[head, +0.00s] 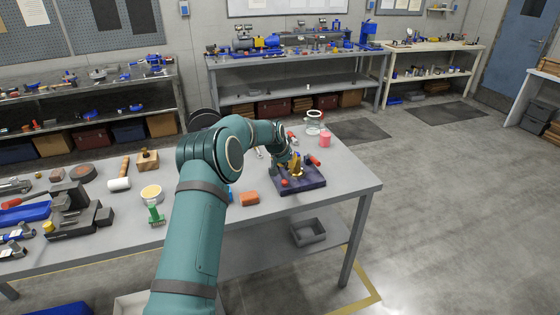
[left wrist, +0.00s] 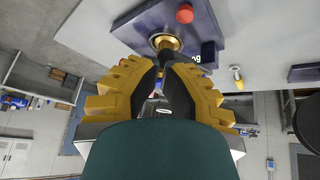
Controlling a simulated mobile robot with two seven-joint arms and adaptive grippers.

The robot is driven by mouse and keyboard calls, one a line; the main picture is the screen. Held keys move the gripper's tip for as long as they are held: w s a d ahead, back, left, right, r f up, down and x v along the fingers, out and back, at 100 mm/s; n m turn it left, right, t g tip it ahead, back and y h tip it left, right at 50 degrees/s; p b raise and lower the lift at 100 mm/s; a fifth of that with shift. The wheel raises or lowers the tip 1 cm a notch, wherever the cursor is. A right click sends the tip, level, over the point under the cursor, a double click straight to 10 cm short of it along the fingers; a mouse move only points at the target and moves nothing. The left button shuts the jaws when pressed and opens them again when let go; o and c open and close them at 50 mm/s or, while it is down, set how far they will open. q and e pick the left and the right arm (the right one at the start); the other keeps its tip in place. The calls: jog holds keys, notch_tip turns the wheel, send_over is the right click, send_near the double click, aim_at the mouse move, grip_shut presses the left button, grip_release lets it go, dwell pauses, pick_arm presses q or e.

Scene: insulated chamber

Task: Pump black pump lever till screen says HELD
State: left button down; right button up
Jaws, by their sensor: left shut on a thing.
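The pump unit is a dark blue block (head: 312,183) on the right part of the grey table. It has red knobs and a brass collar (left wrist: 165,42), which shows close up in the left wrist view. My left gripper (head: 294,163), with yellow fingers (left wrist: 166,62), is over the unit. Its fingertips are closed together just at the brass collar, on what appears to be the black pump lever, mostly hidden between the dark finger pads. A red knob (left wrist: 185,13) stands beside the collar. A small dark panel with white lettering (left wrist: 208,54) is partly covered; I cannot read it. My right gripper is out of view.
A red cup (head: 325,140) and a white ring-shaped item (head: 314,121) stand behind the unit. An orange block (head: 249,198) and a green-handled tool (head: 155,213) lie to its left. A grey bin (head: 308,232) is on the lower shelf. The floor at right is clear.

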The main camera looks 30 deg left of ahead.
pick_arm(q)
jog(key=shift+s+d+f+b, duration=0.2)
jog(key=shift+f+b, duration=1.3)
jog(key=shift+f, duration=0.55)
jog(key=shift+s+d+f+b, duration=0.1)
jog(key=shift+d+f+b, duration=0.05)
jog(key=shift+f+b, duration=1.6)
jog(key=shift+f+p, duration=0.25)
jog(key=shift+p, duration=0.15)
jog(key=shift+r, duration=0.2)
jog(key=shift+w+a+r+p, duration=0.1)
jog(key=shift+r+p, duration=0.6)
jog(key=shift+r, duration=0.6)
jog(key=shift+w+a+r+p, duration=0.15)
jog(key=shift+r+p, duration=0.5)
jog(key=shift+r, duration=0.65)
jog(key=shift+w+a+r+p, duration=0.1)
jog(key=shift+r+p, duration=0.6)
jog(key=shift+r, duration=0.6)
